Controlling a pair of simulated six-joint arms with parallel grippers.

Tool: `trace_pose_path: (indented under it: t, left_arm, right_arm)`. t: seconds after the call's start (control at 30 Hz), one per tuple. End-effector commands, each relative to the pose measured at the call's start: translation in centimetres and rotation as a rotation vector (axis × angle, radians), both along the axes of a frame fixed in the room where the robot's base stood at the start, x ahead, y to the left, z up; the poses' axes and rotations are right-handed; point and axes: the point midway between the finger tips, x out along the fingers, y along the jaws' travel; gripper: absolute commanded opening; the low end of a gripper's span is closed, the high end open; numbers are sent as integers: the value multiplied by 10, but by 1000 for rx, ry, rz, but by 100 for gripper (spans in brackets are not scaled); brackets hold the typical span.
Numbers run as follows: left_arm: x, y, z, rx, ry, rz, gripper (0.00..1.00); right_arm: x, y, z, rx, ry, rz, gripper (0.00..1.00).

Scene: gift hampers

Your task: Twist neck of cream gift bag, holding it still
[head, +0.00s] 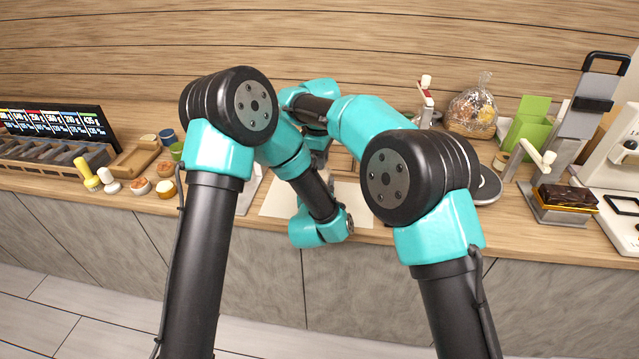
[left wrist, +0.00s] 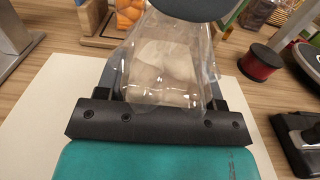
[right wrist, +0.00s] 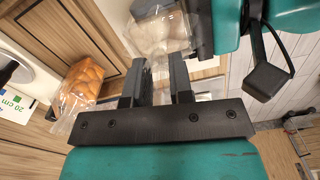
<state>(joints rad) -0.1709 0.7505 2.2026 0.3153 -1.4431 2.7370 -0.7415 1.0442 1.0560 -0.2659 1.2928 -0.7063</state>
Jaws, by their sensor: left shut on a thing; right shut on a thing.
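The cream gift bag (left wrist: 168,88) is a clear bag with pale cream contents, upright in the left wrist view. My left gripper (left wrist: 164,62) has its fingers on both sides of the bag's body. The bag (right wrist: 158,32) also shows at the top of the right wrist view. My right gripper (right wrist: 158,68) is shut on the bag's clear neck, between its two dark fingers. In the head view the bag is hidden behind my arms; the twist in the neck cannot be made out.
A pale mat (head: 277,198) lies under the work area. A clear bag of orange items (right wrist: 82,85) stands close by in the right wrist view. A red spool (left wrist: 262,62) stands right of the bag. A filled clear bag (head: 472,112) and green box (head: 530,125) stand at the back right.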

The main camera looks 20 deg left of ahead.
Motion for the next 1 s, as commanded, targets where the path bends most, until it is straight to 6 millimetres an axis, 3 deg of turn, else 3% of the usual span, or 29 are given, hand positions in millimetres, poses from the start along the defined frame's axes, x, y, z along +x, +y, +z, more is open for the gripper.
trace_pose_path:
  t: [0.17, 0.5, 1.0]
  left_arm:
    - [0, 0, 0, 0, 0, 1, 41]
    - [0, 0, 0, 0, 0, 1, 41]
    - [0, 0, 0, 0, 0, 1, 41]
  right_arm:
    - [0, 0, 0, 0, 0, 40, 10]
    - [0, 0, 0, 0, 0, 324, 10]
    - [0, -1, 0, 0, 0, 418, 10]
